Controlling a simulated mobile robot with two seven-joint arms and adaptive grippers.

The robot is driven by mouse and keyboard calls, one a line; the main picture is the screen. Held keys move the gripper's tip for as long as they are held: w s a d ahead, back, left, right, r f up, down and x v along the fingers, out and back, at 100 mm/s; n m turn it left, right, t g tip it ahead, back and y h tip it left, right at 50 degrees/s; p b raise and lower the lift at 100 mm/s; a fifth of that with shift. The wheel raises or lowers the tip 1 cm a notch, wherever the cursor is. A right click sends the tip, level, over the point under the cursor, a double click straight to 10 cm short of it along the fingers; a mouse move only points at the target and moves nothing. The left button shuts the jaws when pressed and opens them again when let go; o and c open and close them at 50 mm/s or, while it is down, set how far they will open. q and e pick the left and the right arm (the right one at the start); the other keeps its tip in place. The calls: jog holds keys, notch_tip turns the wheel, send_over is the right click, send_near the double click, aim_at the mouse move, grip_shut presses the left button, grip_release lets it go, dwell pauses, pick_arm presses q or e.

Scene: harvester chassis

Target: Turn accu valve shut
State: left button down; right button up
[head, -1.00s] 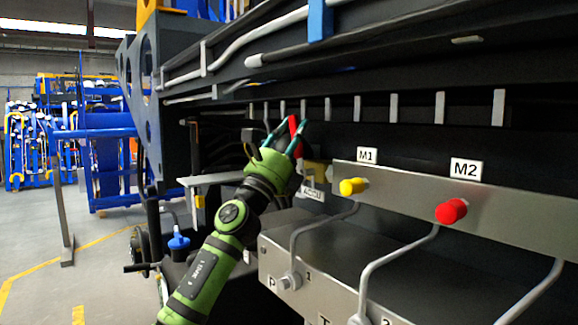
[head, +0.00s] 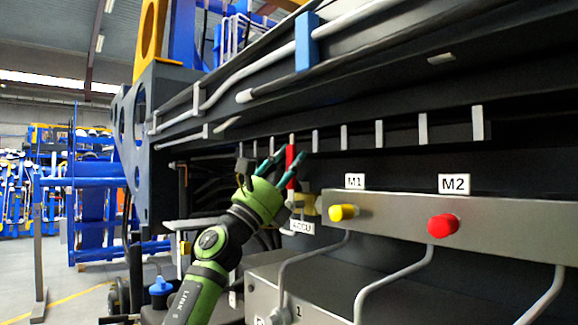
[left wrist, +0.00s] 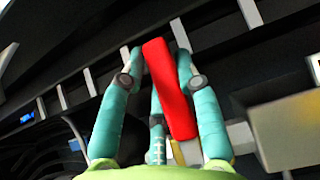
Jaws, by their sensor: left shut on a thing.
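The accu valve's red lever (head: 291,166) stands close to upright in the head view, above a yellow fitting (head: 306,203) and the partly covered ACCU label (head: 301,227). My left gripper (head: 287,158) is around the lever, with teal fingers on both sides. In the left wrist view the red lever (left wrist: 170,90) runs slantwise between the fingers of my left gripper (left wrist: 158,62), which is shut on it. The lever's pivot is hidden behind the gripper. My right gripper is in neither view.
Right of the valve is a metal block (head: 390,217) with a yellow cap (head: 343,212) under M1 and a red cap (head: 442,225) under M2. A dark chassis beam (head: 400,95) overhangs the area.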

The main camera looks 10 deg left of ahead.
pick_arm(q)
jog(key=c, duration=0.9)
grip_release()
jog(key=shift+o, duration=0.2)
jog(key=shift+s, duration=0.1)
jog(key=shift+f, duration=0.1)
jog(key=shift+s+a+f, duration=0.15)
jog(key=shift+a+f, duration=0.05)
jog(key=shift+f, duration=0.05)
jog(key=v, duration=1.1)
jog(key=shift+s, duration=0.15)
